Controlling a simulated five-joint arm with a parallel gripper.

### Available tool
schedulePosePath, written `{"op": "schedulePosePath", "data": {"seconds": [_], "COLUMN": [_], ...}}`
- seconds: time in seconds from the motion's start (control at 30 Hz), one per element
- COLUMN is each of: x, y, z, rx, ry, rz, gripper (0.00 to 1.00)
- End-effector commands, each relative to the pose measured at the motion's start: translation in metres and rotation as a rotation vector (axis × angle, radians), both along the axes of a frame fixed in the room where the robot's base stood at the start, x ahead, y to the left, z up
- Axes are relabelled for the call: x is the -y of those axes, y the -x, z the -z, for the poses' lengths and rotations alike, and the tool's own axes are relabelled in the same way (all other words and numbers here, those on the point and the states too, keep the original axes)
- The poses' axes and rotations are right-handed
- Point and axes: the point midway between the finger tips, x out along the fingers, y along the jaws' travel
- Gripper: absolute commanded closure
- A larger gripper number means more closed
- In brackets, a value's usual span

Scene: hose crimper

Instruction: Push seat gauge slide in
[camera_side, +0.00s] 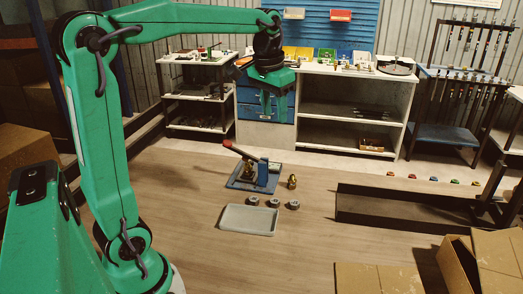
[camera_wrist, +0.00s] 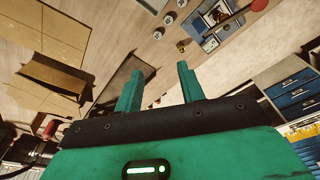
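The hose crimper stands on the floor on a blue base plate (camera_side: 240,184). It has a blue block (camera_side: 268,174) and a red-handled lever (camera_side: 238,151). In the wrist view, the crimper (camera_wrist: 209,43) is at the upper right, partly cut off by the top edge. I cannot make out the seat gauge slide; it is too small or hidden. My gripper (camera_side: 274,112) hangs high above and behind the crimper in the side view, well apart from it. Its two green fingers are apart and empty, as the wrist view (camera_wrist: 160,70) shows.
A brass fitting (camera_side: 292,182) stands right of the crimper. Dark-grey rings (camera_side: 273,202) and a grey tray (camera_side: 224,220) lie in front. A dark metal channel (camera_side: 400,207) and cardboard boxes (camera_side: 495,252) are at the right. White shelves (camera_side: 350,107) and blue drawers stand behind.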

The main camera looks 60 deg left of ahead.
Motion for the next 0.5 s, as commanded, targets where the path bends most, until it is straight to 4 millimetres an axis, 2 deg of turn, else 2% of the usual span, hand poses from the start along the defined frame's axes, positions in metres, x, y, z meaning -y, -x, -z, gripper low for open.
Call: {"op": "schedulePosePath", "data": {"seconds": [0.5], "x": [-0.022], "y": [-0.025], "z": [0.004], "rx": [-0.051], "ry": [0.011], "rz": [-0.024], "gripper": [0.61]}}
